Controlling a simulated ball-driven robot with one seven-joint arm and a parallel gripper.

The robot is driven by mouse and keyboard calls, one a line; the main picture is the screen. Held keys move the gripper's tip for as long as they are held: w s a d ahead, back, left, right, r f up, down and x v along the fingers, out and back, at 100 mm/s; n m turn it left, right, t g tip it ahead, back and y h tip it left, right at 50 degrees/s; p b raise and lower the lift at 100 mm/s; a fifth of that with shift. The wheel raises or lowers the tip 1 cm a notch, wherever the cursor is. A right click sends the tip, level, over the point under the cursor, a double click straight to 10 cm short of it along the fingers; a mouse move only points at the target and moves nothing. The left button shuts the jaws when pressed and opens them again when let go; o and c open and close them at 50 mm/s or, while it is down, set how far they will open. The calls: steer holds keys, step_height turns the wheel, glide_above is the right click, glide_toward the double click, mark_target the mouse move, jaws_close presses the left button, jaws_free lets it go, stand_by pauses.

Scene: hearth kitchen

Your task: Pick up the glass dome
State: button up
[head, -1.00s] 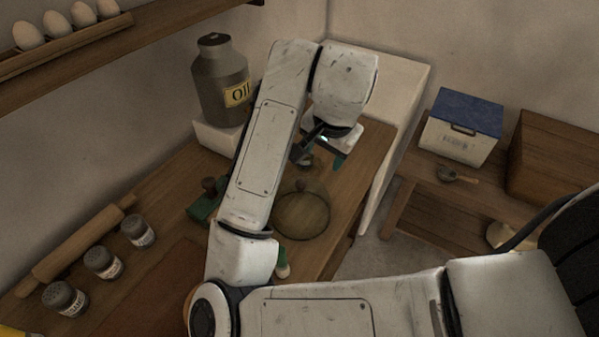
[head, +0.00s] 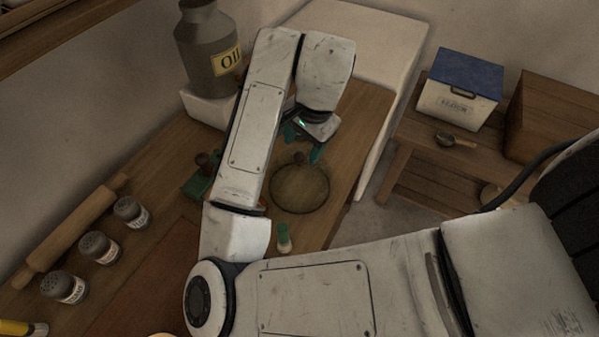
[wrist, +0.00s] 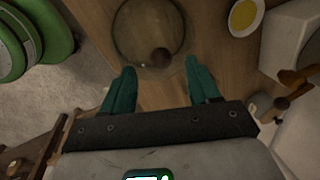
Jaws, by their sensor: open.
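The glass dome (head: 300,190) is see-through, with a round rim and a dark knob on top. It stands on the wooden counter (head: 345,150), right of my forearm in the head view. In the wrist view the dome (wrist: 140,35) is at the top, with its knob (wrist: 161,57) between the lines of my two fingers and just beyond their tips. My gripper (head: 303,145) is open and empty, its green fingers close to the knob. The fingers also show apart in the wrist view (wrist: 160,71). I cannot tell the exact height gap.
A small green-and-white item (head: 284,238) stands near the dome. A grey oil can (head: 208,50) stands on a white block behind my arm. A yellow-filled dish (wrist: 245,17) shows in the wrist view.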

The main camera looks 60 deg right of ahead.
mark_target(300, 154)
steer(key=shift+w+d+f, duration=0.15)
steer(key=shift+w+f, duration=0.1)
steer(key=shift+f, duration=0.8)
steer(key=shift+w+d+f, duration=0.1)
steer(key=shift+w+f, duration=0.1)
steer(key=shift+f, duration=0.8)
jaws_close()
